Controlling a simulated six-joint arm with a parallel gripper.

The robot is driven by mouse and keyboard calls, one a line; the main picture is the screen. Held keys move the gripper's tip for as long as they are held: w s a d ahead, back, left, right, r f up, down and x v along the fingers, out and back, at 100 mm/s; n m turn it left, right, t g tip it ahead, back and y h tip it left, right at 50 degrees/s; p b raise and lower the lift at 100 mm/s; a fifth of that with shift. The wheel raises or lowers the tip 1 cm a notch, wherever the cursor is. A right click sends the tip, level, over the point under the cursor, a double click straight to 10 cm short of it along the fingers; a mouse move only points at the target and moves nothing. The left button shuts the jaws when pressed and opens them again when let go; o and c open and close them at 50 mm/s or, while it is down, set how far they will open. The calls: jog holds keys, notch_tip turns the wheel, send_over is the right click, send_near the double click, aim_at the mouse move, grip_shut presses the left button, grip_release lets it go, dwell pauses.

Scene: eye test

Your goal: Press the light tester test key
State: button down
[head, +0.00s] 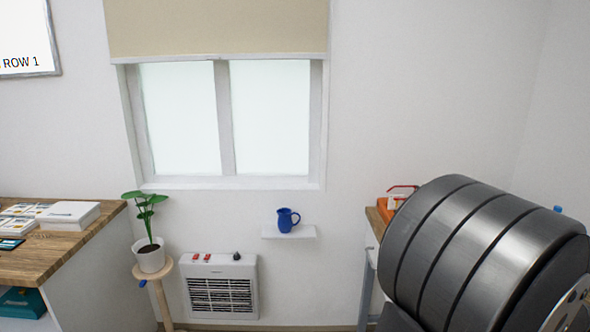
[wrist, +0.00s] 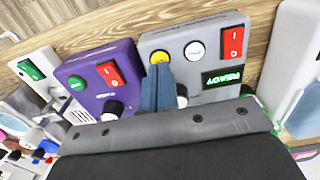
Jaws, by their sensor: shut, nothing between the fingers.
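In the wrist view a grey box (wrist: 212,62) has a yellow round button (wrist: 159,57), a white round button (wrist: 194,48), a red rocker switch (wrist: 232,42) and a lit green READY display (wrist: 222,77). A dark knob on it is partly hidden behind my gripper. I cannot read which device is the light tester. My gripper (wrist: 161,68), with blue fingers, is shut and empty. Its tips are at the lower edge of the yellow button in the picture; I cannot tell whether they touch it. The head view does not show my gripper.
A purple box (wrist: 90,70) with a green button and red switch stands close left of the grey box. A white box (wrist: 38,72) with a green switch is further left. In the head view a wooden counter (head: 95,228) is at left and a heater (head: 220,260) below the window.

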jog(key=shift+f, duration=0.85)
dwell(0.7)
notch_tip(320, 180, up, 8)
dwell(1.1)
